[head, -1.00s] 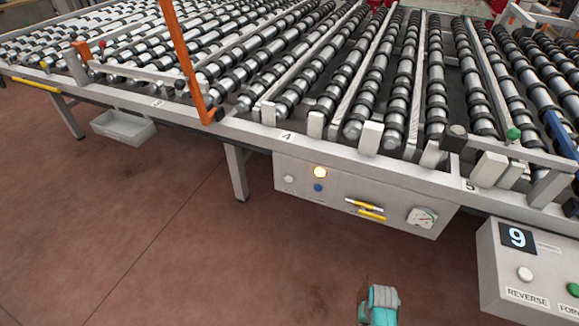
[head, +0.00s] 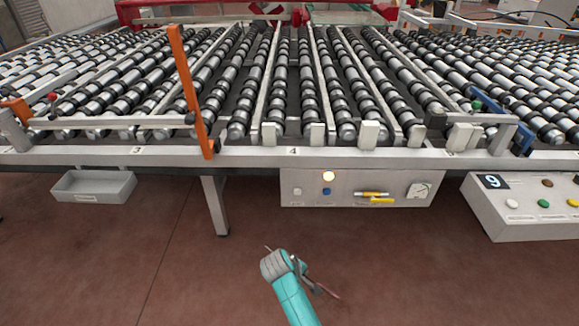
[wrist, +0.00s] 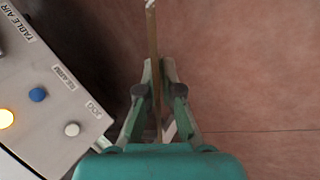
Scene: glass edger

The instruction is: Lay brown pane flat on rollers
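In the wrist view my gripper (wrist: 155,72) is shut on the brown pane (wrist: 153,35), which shows edge-on as a thin brown strip running up between the fingers. Its top end looks pale. In the head view my teal arm (head: 293,300) is low in front of the table, over the floor. The pane can hardly be made out there, and the fingers are too small to read. The rollers (head: 330,90), silver with black rings, slope away on the table beyond and above the gripper. No pane shows on the rollers in view.
An orange upright post (head: 190,90) stands at the table's front edge. A control panel (head: 355,187) hangs under it, with a lit yellow lamp. A grey console marked 9 (head: 520,205) is at right, a grey bin (head: 95,186) at left. White blocks (head: 368,134) line the front edge.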

